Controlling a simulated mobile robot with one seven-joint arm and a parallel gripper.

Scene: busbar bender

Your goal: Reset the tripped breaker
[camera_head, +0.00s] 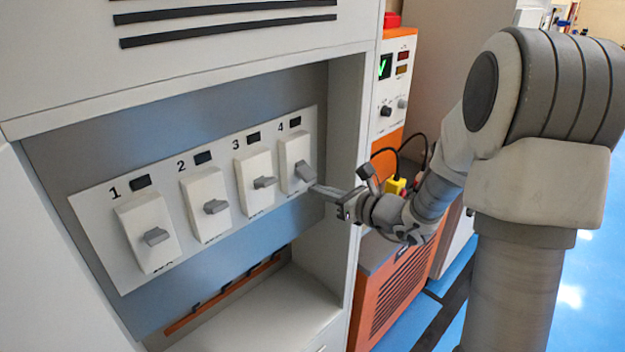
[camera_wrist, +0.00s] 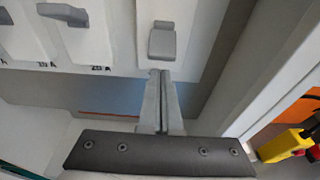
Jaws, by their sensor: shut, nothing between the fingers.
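A white breaker panel (camera_head: 95,237) carries breakers numbered 1 to 4. The levers of breaker 1 (camera_head: 156,237), breaker 2 (camera_head: 215,206) and breaker 3 (camera_head: 264,182) stick out in a similar pose. The lever of breaker 4 (camera_head: 305,172) looks different and hangs more downward; it also shows in the wrist view (camera_wrist: 162,40). My gripper (camera_head: 318,189) is shut and empty, its fingertips (camera_wrist: 160,76) just below breaker 4's lever. I cannot tell whether they touch it or the panel.
The panel sits in a recessed grey cabinet whose right side wall (camera_head: 345,130) stands close to my gripper. An orange machine (camera_head: 400,280) with cables and a yellow part (camera_head: 396,186) stands to the right. Open space lies below the panel, above a shelf (camera_head: 265,310).

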